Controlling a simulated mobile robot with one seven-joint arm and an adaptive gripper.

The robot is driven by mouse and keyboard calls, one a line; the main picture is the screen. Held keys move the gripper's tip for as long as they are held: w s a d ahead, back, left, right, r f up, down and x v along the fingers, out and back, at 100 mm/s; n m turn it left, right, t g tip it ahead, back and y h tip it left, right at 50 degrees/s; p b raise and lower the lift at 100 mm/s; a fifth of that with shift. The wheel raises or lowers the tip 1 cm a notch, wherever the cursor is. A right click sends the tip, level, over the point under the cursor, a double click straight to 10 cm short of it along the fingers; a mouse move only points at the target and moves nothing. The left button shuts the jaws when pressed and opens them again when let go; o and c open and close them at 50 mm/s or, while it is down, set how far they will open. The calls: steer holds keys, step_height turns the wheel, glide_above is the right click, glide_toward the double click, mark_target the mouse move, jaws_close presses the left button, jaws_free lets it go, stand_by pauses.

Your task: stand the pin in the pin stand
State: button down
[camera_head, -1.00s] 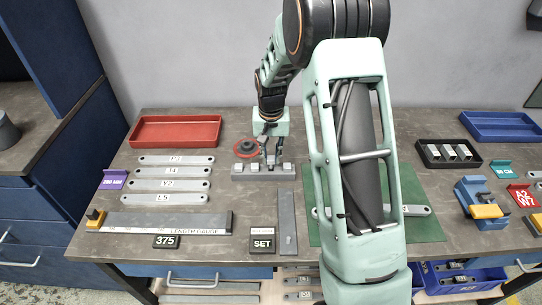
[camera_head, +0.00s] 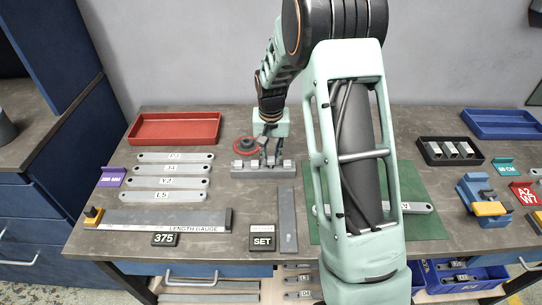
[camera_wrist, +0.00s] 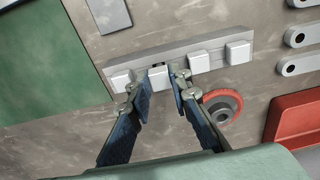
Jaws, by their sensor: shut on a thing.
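The pin stand (camera_head: 262,174) looks to be the grey bar in the middle of the table. Several light square-topped blocks stand in a row along it, and the bar also shows in the wrist view (camera_wrist: 177,53). My gripper (camera_head: 270,163) is pointed down at the bar. In the wrist view its dark fingers (camera_wrist: 162,83) sit on both sides of a light block that looks to be the pin (camera_wrist: 158,78). A small dark spot shows on the bar just beside that block. The pin's lower end is hidden, so I cannot tell how deep it sits.
A red disc with a dark hub (camera_head: 246,147) lies close behind the bar, left of my gripper. Labelled flat bars (camera_head: 172,170) lie to the left. A grey strip (camera_head: 287,220) lies in front. A black tray with light blocks (camera_head: 450,151) stands at the right.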

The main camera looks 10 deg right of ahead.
steer(key=shift+f+b, duration=0.6)
steer(key=shift+f, duration=0.25)
steer(key=c, duration=1.7)
jaws_free()
steer(key=shift+r, duration=0.1)
steer(key=r, duration=0.8)
steer(key=s+r, duration=0.1)
steer(key=r, duration=0.3)
steer(key=shift+a, duration=0.1)
steer(key=shift+s, duration=0.1)
